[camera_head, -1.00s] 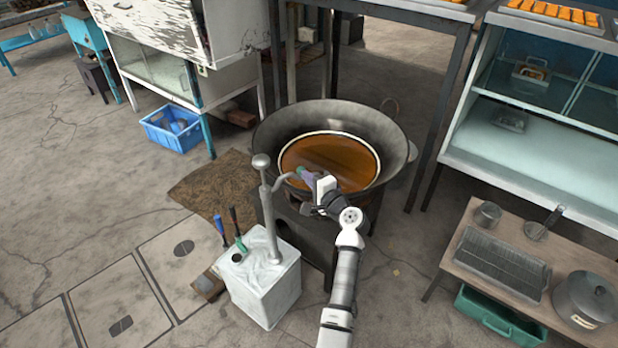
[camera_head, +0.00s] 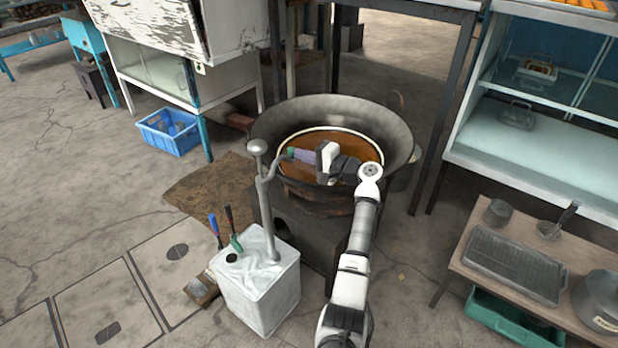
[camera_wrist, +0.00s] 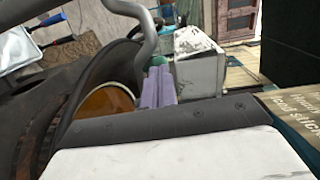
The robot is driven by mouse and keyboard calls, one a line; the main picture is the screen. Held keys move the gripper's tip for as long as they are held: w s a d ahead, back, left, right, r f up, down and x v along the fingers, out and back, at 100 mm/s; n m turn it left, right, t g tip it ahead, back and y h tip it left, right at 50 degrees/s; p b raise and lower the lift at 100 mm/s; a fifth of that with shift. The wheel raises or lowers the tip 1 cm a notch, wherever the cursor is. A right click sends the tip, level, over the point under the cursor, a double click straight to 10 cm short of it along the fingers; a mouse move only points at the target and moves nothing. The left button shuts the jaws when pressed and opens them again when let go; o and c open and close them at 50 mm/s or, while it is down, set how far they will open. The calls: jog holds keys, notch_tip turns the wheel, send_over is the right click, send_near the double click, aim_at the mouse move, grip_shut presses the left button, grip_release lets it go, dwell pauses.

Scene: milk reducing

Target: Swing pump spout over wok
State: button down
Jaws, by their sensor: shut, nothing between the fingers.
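The grey metal pump (camera_head: 268,205) stands upright on top of a white square can (camera_head: 258,285), in front of the wok. Its curved spout (camera_head: 279,158) points right, over the near left rim of the wok. The large dark wok (camera_head: 385,120) holds brown-orange liquid. My gripper (camera_head: 288,154) is at the spout's end, over the left part of the wok, with its purple fingers shut and nothing between them. In the wrist view the fingers (camera_wrist: 157,88) lie beside the curved grey spout (camera_wrist: 148,45); whether they touch it I cannot tell.
A dark stove (camera_head: 315,235) bears the wok. Blue and green-handled tools stand at the can's left. A low wooden table (camera_head: 470,265) with a rack and pots is at right. A blue crate (camera_head: 170,131) is at left. The floor at left is mostly clear.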

jog(key=shift+w+a+b, duration=0.3)
jog(key=shift+w+a, duration=0.05)
jog(key=shift+w, duration=0.25)
dwell(0.4)
